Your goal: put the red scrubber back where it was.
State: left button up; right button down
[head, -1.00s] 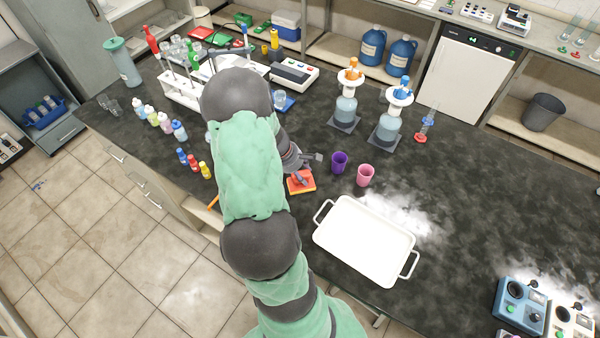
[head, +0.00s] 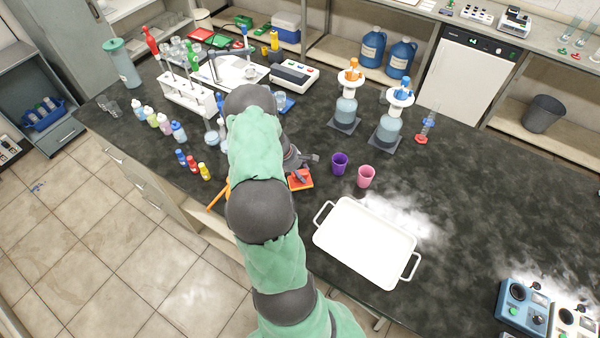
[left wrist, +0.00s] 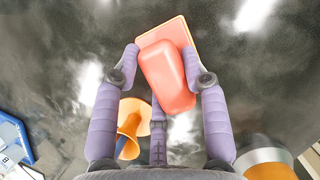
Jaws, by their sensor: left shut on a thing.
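The red scrubber (head: 302,184) has a rounded red grip and a flat orange-yellow plate. It is at the near part of the dark bench, left of the purple cup. My left gripper (head: 298,172) is shut on it. In the left wrist view the fingers of my left gripper (left wrist: 160,62) lie on both sides of the scrubber's red grip (left wrist: 168,78), with the plate (left wrist: 182,30) beyond. I cannot tell whether the plate touches the bench. My right gripper is in neither view.
A purple cup (head: 339,164) and a pink cup (head: 366,177) stand to the right. A white tray (head: 366,243) lies in front, with white powder (head: 415,218) beside it. Small coloured bottles (head: 193,163) stand to the left. An orange funnel (left wrist: 128,130) shows in the left wrist view.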

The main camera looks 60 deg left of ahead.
pick_arm(q)
jog(key=shift+f, duration=0.15)
jog(key=o, duration=1.2)
jog(key=p+v, duration=0.1)
jog(key=v, duration=1.1)
